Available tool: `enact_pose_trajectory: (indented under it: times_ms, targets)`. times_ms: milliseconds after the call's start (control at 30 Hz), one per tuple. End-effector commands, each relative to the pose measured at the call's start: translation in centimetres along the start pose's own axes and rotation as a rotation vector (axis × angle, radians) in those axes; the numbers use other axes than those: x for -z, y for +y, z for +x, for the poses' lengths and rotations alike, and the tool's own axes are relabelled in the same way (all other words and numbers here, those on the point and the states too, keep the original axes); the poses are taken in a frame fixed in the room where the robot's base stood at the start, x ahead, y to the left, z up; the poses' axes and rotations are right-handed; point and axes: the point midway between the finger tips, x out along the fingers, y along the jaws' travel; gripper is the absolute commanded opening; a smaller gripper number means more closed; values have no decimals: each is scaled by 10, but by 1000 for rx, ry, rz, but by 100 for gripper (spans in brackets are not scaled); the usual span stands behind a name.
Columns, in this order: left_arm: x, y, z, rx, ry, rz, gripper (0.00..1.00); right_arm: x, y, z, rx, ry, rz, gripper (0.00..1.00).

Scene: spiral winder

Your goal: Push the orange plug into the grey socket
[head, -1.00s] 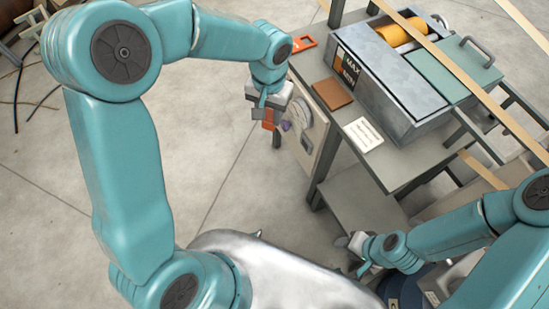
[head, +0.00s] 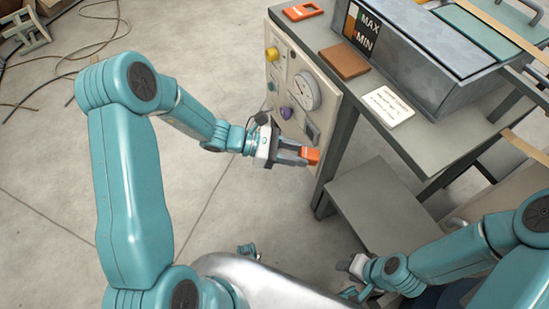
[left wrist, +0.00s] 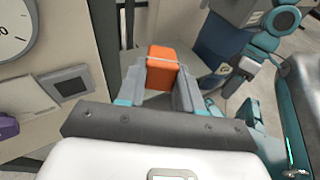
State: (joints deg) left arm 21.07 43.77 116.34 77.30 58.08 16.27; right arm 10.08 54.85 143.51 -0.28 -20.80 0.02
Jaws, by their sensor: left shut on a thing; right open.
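The orange plug (head: 313,156) is held between the fingertips of my left gripper (head: 303,155), in front of the lower part of the control panel. In the left wrist view the plug (left wrist: 162,66) shows between the two grey fingers, clear of the panel. The grey socket (left wrist: 68,86) looks like the square grey fitting on the panel, left of the plug in the left wrist view. In the head view the socket (head: 313,131) lies just above the plug and is partly hard to make out. My right gripper (head: 350,268) is open and low, away from the panel.
The panel (head: 328,100) also carries a round gauge (head: 306,90), a yellow knob (head: 272,54) and a purple knob (head: 286,112). A grey bench with a brown block (head: 344,61) and a label card (head: 388,105) adjoins it.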

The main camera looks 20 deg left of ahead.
Motion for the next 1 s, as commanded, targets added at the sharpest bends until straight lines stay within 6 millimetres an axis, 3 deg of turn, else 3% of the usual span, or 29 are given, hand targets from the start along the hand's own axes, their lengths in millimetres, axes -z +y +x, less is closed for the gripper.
enact_pose_trajectory:
  times_ms: [33, 100, 300, 433, 733, 1000]
  targets:
    - [31, 12, 0, -102, -52, -40, 9, 0, 8, 21, 0, 0, 0, 43]
    - [57, 31, -6, -250, -123, -66, 9, 1, 12, 34, 0, 0, 0, 43]
    - [103, 64, -27, -524, -232, -79, 9, 1, 18, 51, 0, 0, 0, 43]
    - [112, 70, -33, -582, -254, -77, 9, 1, 19, 53, 0, 0, 0, 43]
    - [112, 71, -34, -590, -256, -76, 9, 1, 19, 52, 0, 0, 0, 43]
    - [110, 77, -24, -586, -256, -74, 9, 1, 20, 54, 0, 0, 0, 43]
